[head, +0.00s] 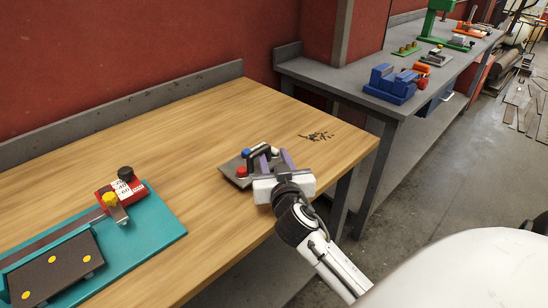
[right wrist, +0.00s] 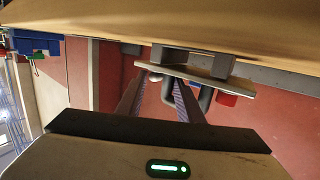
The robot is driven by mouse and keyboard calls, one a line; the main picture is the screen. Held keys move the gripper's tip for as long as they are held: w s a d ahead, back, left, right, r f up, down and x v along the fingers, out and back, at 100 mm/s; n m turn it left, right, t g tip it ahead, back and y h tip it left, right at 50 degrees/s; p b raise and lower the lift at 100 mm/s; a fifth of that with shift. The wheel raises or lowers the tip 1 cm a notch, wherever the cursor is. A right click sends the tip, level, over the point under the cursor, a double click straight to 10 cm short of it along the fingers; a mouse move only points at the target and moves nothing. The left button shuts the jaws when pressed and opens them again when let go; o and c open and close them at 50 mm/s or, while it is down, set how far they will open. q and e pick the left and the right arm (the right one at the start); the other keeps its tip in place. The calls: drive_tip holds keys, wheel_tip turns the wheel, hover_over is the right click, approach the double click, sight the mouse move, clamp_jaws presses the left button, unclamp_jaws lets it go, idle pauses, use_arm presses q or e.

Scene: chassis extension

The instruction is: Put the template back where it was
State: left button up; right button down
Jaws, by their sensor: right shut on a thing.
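The template (head: 233,174) is a grey plate with a black handle (head: 258,152), a red knob and a blue knob. It is at the right part of the wooden table, close to the table's near edge. My right gripper (head: 274,155) is shut on its handle, reaching in from the right. In the right wrist view the plate (right wrist: 215,80) shows upside down by the fingertips (right wrist: 160,90), with dark blocks on its table side. I cannot tell whether it rests on the table or hangs just above it. My left gripper is not in view.
A turquoise base (head: 165,232) with a dark plate and a red block (head: 103,198) lies at the left of the wooden table (head: 200,120). Small dark bits (head: 318,136) lie at the right. A grey bench (head: 345,77) with a blue vise (head: 390,84) stands behind right.

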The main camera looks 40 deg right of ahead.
drive_tip(key=c, duration=1.2)
unclamp_jaws()
drive_tip(key=shift+o, duration=0.2)
drive_tip(key=shift+f, duration=0.15)
drive_tip(key=b+v, duration=0.1)
drive_tip(key=v, duration=0.8)
drive_tip(key=shift+f+b, duration=0.1)
drive_tip(key=shift+b, duration=0.2)
drive_tip(key=shift+s+a+r, duration=0.25)
drive_tip(key=shift+s+a, duration=0.1)
drive_tip(key=shift+s, duration=0.25)
